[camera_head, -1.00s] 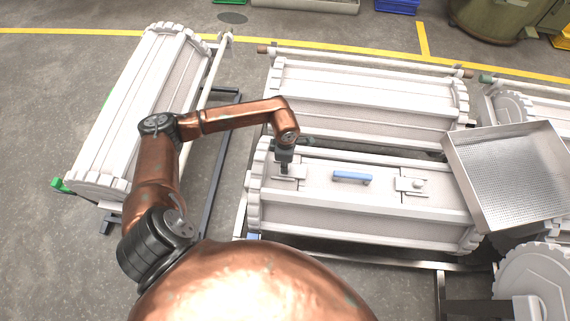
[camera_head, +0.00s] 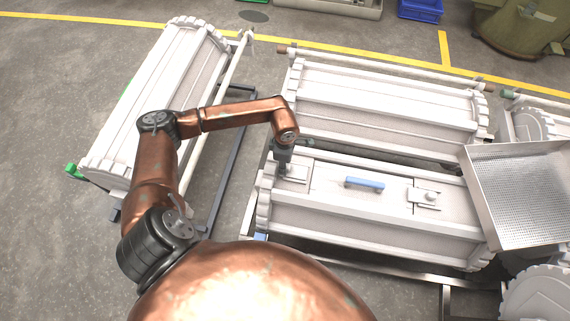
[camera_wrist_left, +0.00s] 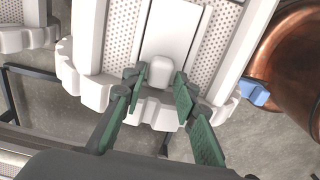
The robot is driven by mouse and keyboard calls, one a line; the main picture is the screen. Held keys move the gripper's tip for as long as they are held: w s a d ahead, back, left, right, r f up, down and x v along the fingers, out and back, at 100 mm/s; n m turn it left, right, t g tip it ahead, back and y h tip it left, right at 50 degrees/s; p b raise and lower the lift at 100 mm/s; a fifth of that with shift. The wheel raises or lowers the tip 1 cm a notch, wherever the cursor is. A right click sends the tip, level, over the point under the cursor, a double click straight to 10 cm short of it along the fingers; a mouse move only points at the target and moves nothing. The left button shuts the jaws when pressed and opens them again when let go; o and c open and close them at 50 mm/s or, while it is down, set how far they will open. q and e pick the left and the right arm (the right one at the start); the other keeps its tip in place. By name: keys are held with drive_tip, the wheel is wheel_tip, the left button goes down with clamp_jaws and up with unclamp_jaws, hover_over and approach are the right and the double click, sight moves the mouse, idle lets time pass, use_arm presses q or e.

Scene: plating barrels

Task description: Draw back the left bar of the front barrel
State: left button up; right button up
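The front barrel (camera_head: 370,225) is a white drum lying on its side, with a blue handle (camera_head: 365,183) in the middle of its lid. Its left bar (camera_head: 297,173) is a small white latch near the left end, partly hidden by my left gripper (camera_head: 284,168). In the left wrist view, a rounded white knob (camera_wrist_left: 158,70) on the bar stands between the green-padded fingers of my left gripper (camera_wrist_left: 158,79). The fingers are spread around the knob, with narrow gaps seeming to show on both sides. The right bar (camera_head: 424,197) lies beyond the handle. My right gripper is out of view.
Another white barrel (camera_head: 390,105) lies close behind the front one. A third (camera_head: 155,100) stands at an angle to the left. A perforated metal tray (camera_head: 520,195) overhangs the front barrel's right end. Grey floor is open at the far left.

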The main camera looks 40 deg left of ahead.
use_arm(q)
drive_tip(key=shift+o, duration=1.1)
drive_tip(key=shift+w+d, duration=0.1)
drive_tip(key=shift+r, duration=0.4)
wheel_tip(320, 180, up, 11)
drive_tip(key=shift+r, duration=0.15)
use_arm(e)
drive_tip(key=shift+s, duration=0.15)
